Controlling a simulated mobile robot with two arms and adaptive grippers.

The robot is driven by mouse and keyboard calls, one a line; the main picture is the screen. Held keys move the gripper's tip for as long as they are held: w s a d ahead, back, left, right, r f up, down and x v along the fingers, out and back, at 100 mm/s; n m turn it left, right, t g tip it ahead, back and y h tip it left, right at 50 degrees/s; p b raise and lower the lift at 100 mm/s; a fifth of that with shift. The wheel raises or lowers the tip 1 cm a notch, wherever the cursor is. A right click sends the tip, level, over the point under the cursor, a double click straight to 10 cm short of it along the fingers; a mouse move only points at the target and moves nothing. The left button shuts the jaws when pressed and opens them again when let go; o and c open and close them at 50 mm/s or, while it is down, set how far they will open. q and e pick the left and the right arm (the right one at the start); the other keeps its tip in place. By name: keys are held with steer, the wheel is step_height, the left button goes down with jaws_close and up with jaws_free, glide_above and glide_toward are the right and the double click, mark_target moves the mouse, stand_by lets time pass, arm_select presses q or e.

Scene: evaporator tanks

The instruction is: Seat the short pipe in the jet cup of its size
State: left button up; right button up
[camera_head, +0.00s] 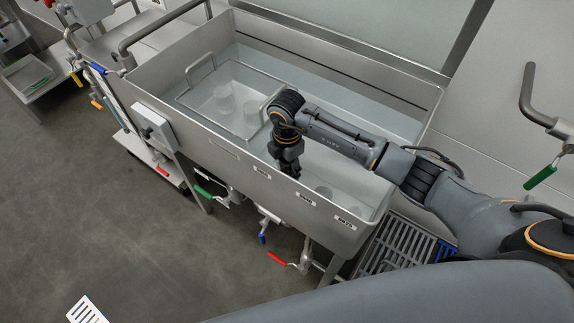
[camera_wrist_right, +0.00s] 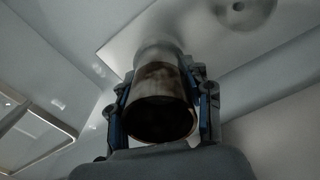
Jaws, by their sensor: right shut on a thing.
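My right gripper (camera_head: 290,168) reaches down into the steel tank (camera_head: 230,162) near its front wall. In the right wrist view the gripper (camera_wrist_right: 160,110) is shut on a short metal pipe (camera_wrist_right: 158,82), its dark open end toward the camera. Beyond the pipe, a pale round fitting (camera_wrist_right: 158,50), perhaps a jet cup, lines up with it; I cannot tell whether they touch. Another round cup (camera_wrist_right: 240,10) shows at the top right. In the head view a pale cup (camera_head: 325,192) sits on the tank floor right of the gripper. The held pipe is hidden there.
A wire-framed basket (camera_head: 183,98) with pale cylinders (camera_head: 224,98) sits in the tank's left part. Its frame also shows in the wrist view (camera_wrist_right: 40,112). The tank's front wall stands close to the gripper. Valves with coloured handles (camera_head: 277,258) hang below.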

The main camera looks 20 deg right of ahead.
steer(key=o, duration=1)
steer(key=shift+f, duration=0.15)
steer(key=o, duration=0.5)
steer(key=shift+r, duration=0.35)
step_height(320, 180, up, 12)
steer(key=shift+f+b, duration=0.1)
steer(key=shift+b, duration=0.45)
